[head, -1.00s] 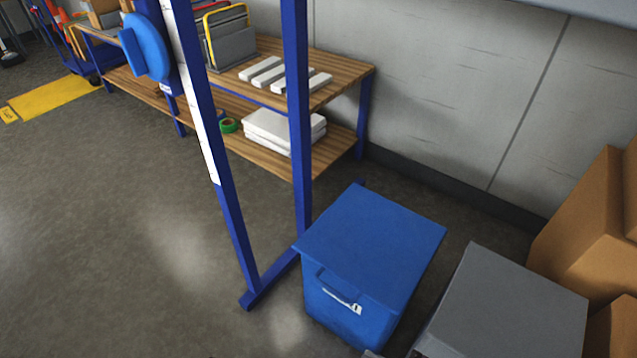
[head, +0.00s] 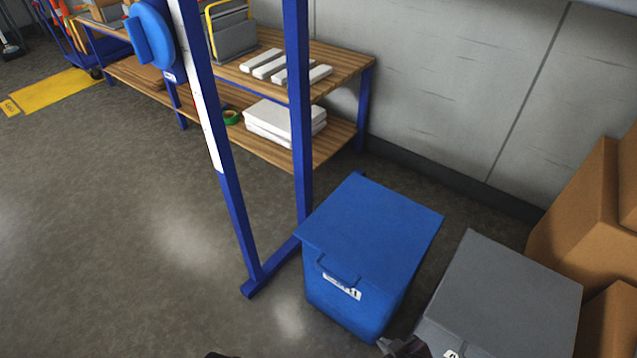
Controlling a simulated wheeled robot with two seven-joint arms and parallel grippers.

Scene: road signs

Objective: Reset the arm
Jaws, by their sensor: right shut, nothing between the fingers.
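My right gripper (head: 402,347) shows only in part at the bottom edge, in front of the grey box and near the lower right corner of the blue bin. It is shut and empty, and most of its arm is out of view. My left gripper is not in view. A thin dark sliver shows at the bottom edge left of the middle, too little to identify.
A blue lidded bin (head: 372,230) stands on the floor beside a grey box (head: 510,295) and cardboard boxes (head: 575,225). A blue upright frame (head: 238,220) stands left of the bin. A wooden shelf table (head: 335,75) lies behind.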

